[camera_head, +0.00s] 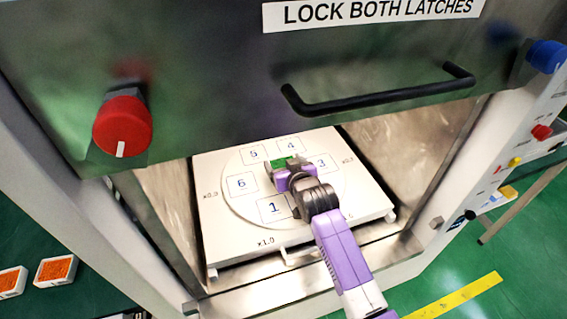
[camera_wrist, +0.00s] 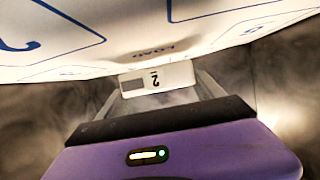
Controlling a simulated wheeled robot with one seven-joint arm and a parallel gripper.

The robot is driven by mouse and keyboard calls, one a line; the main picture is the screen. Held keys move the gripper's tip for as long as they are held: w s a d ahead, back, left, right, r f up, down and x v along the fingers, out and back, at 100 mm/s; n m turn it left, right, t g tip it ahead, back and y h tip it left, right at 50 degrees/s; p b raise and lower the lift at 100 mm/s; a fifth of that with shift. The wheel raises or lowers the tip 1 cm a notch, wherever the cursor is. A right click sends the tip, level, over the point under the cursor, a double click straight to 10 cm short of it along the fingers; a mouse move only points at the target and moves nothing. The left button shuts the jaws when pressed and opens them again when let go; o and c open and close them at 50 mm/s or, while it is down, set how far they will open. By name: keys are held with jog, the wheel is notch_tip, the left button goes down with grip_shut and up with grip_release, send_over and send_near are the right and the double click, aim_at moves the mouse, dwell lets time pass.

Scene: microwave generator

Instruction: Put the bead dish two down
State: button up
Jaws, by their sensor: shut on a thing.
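My gripper (camera_head: 284,171) is inside the open chamber, over the round numbered turntable (camera_head: 233,203). In the wrist view my gripper (camera_wrist: 160,88) is shut on a small white piece marked 2, which I take for part of bead dish two (camera_wrist: 176,74). A green patch of the dish (camera_head: 281,162) shows at the gripper's end in the head view. Pads 1, 3, 4, 5 and 6 are visible; my arm hides the area between 1 and 3. I cannot tell whether the dish touches the turntable.
The metal door with its black handle (camera_head: 380,98) hangs above the opening, between a red knob (camera_head: 122,125) and a blue knob (camera_head: 547,56). Metal walls flank the turntable. Two dishes of orange beads, one at the edge (camera_head: 10,281) and one beside it (camera_head: 55,270), stand outside at the lower left.

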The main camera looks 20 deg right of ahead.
jog(key=shift+f, duration=0.15)
jog(key=shift+f+b, duration=0.35)
jog(key=shift+b, duration=0.05)
jog(key=shift+f, duration=0.15)
jog(key=o, duration=1.4)
jog(key=shift+o, duration=0.2)
jog(key=shift+r, duration=0.25)
jog(key=v, duration=1.2)
jog(key=shift+r, duration=0.3)
